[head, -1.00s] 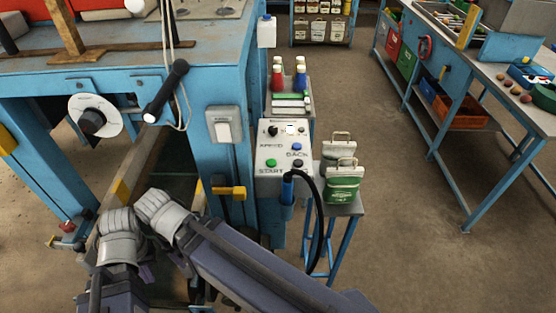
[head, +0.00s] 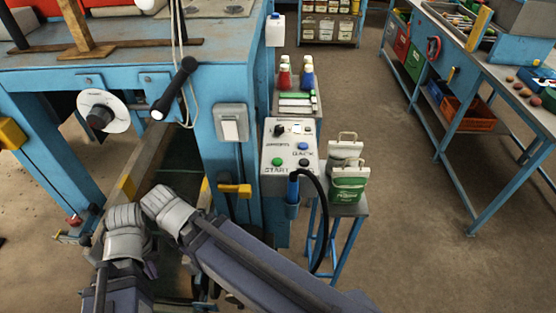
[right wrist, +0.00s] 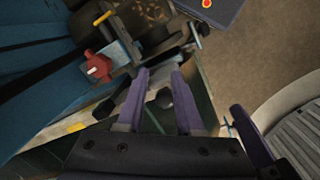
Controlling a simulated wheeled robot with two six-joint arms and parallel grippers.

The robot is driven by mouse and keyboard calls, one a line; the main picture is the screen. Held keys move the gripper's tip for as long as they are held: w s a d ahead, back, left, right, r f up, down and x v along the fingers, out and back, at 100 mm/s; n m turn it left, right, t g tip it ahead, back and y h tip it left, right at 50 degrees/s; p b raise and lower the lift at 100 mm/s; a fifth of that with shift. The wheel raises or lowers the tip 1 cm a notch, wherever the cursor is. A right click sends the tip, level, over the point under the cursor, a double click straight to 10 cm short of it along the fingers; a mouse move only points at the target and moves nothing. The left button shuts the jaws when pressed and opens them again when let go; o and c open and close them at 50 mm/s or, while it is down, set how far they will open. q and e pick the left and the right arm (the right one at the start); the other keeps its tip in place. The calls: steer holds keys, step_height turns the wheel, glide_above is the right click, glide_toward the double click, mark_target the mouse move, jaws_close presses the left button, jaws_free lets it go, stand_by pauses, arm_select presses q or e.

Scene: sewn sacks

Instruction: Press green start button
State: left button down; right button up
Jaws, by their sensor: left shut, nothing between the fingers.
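The green start button (head: 278,162) is at the lower left of a grey control box (head: 267,146), above a partly worn START label. The box also has a black knob (head: 280,131), a blue button (head: 303,147) and a dark button (head: 304,162). My left gripper (head: 150,268) is low at the left, below and left of the box and well apart from it; its fingers are largely hidden. My right gripper (right wrist: 160,72) shows two purple fingers apart with nothing held between them in the right wrist view. Neither gripper touches the button.
A black cable (head: 322,215) loops below the box. Green-and-white sacks (head: 349,184) stand on a small stand at its right. Open floor (head: 410,230) lies further right.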

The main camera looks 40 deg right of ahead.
jaws_close()
stand_by(1.1)
